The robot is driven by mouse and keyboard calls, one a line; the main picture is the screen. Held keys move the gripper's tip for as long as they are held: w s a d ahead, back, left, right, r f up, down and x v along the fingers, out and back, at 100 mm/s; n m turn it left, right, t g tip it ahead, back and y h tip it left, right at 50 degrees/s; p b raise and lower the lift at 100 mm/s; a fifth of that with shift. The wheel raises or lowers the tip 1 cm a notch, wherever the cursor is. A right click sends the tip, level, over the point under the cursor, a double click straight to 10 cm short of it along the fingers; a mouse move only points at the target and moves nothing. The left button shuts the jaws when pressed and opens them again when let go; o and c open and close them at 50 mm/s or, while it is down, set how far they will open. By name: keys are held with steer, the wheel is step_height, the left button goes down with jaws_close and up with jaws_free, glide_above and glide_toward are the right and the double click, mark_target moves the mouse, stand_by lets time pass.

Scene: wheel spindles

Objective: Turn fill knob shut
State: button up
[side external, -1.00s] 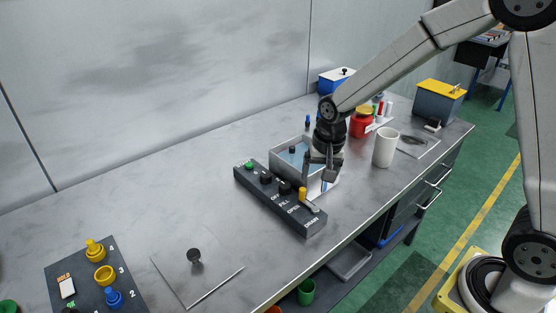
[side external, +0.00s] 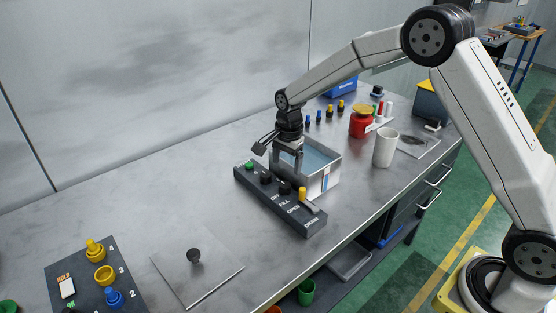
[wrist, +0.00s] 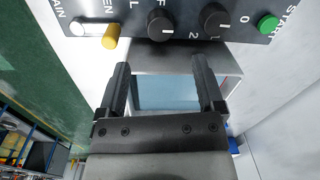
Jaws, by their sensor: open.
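The fill knob (wrist: 160,25) is a round black knob on the dark control panel (side external: 305,222). It also shows in the side view (side external: 285,188). In the wrist view its white mark looks roughly sideways, and the lettering is upside down and partly cut off. My gripper (wrist: 160,66) is open with nothing between its fingers. It also shows in the side view (side external: 287,162), over the panel side of the tank. In the wrist view its fingertips lie below the knob row, apart from the fill knob. The exact height gap cannot be told.
Beside the fill knob are another black knob (wrist: 215,22), a yellow lever (wrist: 110,40), a pale drain lever (wrist: 80,28) and a green start button (wrist: 268,25). A water tank (side external: 325,180) stands behind the panel.

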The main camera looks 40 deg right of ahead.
mark_target(285, 184)
steer(key=shift+w+f, duration=0.15)
steer(key=shift+f, duration=3.65)
jaws_close()
